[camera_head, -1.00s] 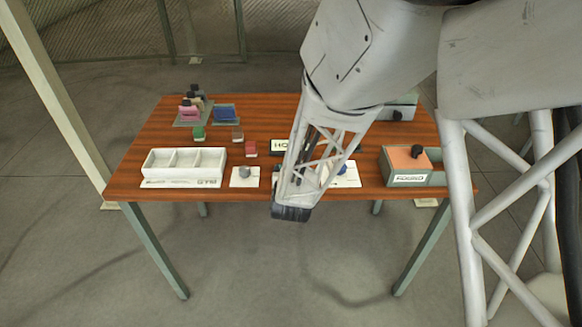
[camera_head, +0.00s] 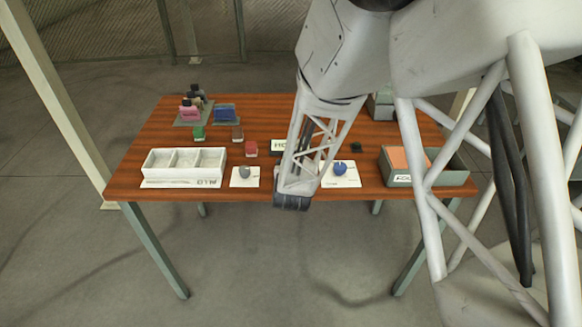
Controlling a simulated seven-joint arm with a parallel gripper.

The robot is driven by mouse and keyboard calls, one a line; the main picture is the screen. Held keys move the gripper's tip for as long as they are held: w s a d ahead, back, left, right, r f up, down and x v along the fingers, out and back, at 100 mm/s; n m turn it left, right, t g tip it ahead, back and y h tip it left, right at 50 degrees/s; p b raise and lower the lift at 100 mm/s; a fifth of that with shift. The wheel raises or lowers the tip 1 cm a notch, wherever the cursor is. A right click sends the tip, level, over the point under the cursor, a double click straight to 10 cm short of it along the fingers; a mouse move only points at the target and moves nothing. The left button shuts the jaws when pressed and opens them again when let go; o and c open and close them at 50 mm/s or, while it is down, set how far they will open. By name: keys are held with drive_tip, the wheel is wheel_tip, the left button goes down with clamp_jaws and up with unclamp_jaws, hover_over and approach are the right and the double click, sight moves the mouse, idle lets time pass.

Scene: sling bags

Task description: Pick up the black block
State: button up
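A small dark block (camera_head: 357,147), black or very dark green, sits on the table right of my forearm. Other black pieces (camera_head: 195,89) stand among pink and tan pieces at the back left; I cannot tell which is the task's black block. My gripper (camera_head: 291,203) hangs at the table's front edge, apart from these pieces. Its fingers are too small and dark to show whether it is open or shut.
A white three-compartment tray (camera_head: 184,161) stands at the left. White cards with a grey ball (camera_head: 244,172) and a blue ball (camera_head: 340,168) flank my gripper. A grey-green box (camera_head: 452,172) with an orange part is at the right.

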drive_tip(key=shift+c, duration=0.3)
drive_tip(key=c, duration=1)
drive_tip(key=shift+r, duration=0.2)
drive_tip(key=shift+r, duration=0.75)
wheel_tip(320, 180, up, 2)
drive_tip(key=s+d, duration=0.1)
drive_tip(key=s, duration=0.4)
drive_tip(key=s+d, duration=0.1)
drive_tip(key=s, duration=0.4)
drive_tip(key=s+d+r, duration=0.1)
drive_tip(key=s+d, duration=0.1)
drive_tip(key=s, duration=0.3)
drive_tip(key=shift+s, duration=0.25)
drive_tip(key=shift+r, duration=0.1)
